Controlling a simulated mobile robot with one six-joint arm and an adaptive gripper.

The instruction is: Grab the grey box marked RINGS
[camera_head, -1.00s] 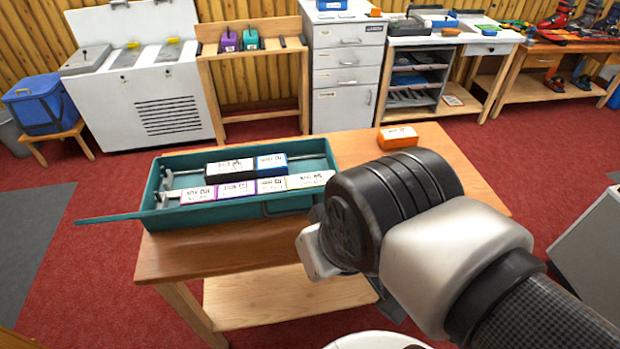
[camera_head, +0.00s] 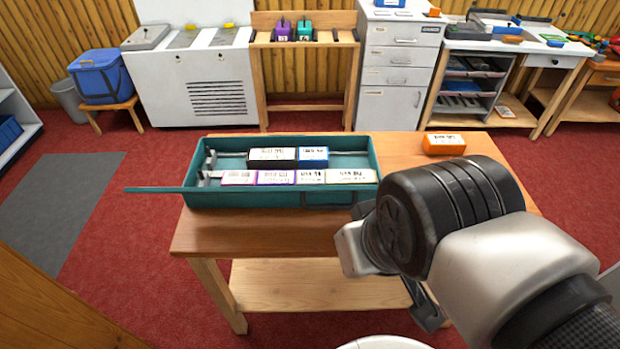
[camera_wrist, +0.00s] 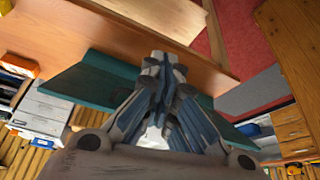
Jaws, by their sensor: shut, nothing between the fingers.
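Several small boxes with white printed labels lie in two rows in a teal tray (camera_head: 160,190) on the wooden table. The back row has a black box (camera_head: 272,158) and a blue box (camera_head: 313,157). The front row has a pink box (camera_head: 238,177), a purple box (camera_head: 276,177), a pale box (camera_head: 310,176) and a beige box (camera_head: 350,176). The print is too small to read, so I cannot tell which is marked RINGS. My gripper (camera_wrist: 163,65) is shut and empty, above the table beside the tray; in the head view my arm mostly hides it.
An orange box (camera_head: 444,144) lies on the tabletop (camera_head: 395,150), right of the tray. A white chest (camera_head: 195,85), a small stand (camera_head: 305,80) with purple and green items, a drawer cabinet (camera_head: 400,70) and a workbench line the back wall.

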